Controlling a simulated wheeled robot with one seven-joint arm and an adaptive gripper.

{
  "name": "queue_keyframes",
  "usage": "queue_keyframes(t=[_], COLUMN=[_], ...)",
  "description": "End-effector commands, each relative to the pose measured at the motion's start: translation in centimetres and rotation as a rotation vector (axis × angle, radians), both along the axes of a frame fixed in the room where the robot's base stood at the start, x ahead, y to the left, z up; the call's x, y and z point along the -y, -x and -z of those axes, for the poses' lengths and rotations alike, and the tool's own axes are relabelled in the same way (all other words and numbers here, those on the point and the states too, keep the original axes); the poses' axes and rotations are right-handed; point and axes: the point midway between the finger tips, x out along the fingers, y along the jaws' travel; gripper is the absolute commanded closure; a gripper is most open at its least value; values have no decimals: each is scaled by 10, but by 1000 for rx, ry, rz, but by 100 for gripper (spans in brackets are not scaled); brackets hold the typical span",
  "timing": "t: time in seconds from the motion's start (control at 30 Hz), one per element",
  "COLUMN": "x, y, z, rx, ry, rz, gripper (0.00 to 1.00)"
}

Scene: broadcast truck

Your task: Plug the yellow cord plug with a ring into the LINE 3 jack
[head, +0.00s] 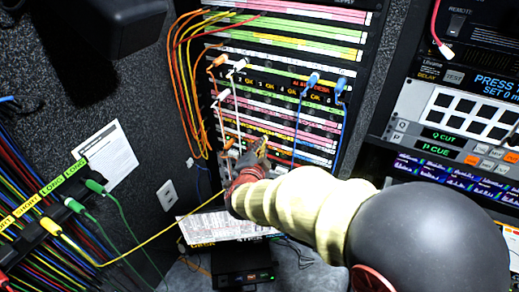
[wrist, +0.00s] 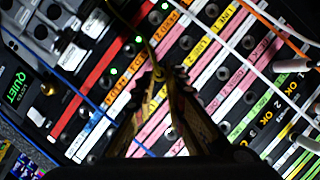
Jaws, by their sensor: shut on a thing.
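My gripper (head: 258,152) is in front of the lower rows of the patch panel (head: 318,102). In the wrist view its two fingers (wrist: 164,78) close together at their tips on a small yellow piece, the yellow cord plug (wrist: 153,66). A thin yellow cord (wrist: 147,40) runs up from it in that view. Fingers hide most of the plug, and its ring cannot be made out. The wrist view shows jack rows with red, pink, yellow and white label strips.
White plugs (head: 238,66), orange plugs (head: 217,62) and blue plugs (head: 312,79) with hanging cords occupy the panel. Another yellow plug (head: 50,226) sits on the cable rack at left, its cord running towards my gripper. A console (head: 465,110) stands at right.

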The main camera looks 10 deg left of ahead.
Motion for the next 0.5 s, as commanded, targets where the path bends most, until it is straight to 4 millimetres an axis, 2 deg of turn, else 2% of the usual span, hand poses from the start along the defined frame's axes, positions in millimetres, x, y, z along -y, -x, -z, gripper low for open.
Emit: queue_keyframes(t=[0.37, 0.5], x=[0, 0], y=[0, 0], z=[0, 0], rx=[1, 1], ry=[0, 0], rz=[1, 1], gripper=[67, 66])
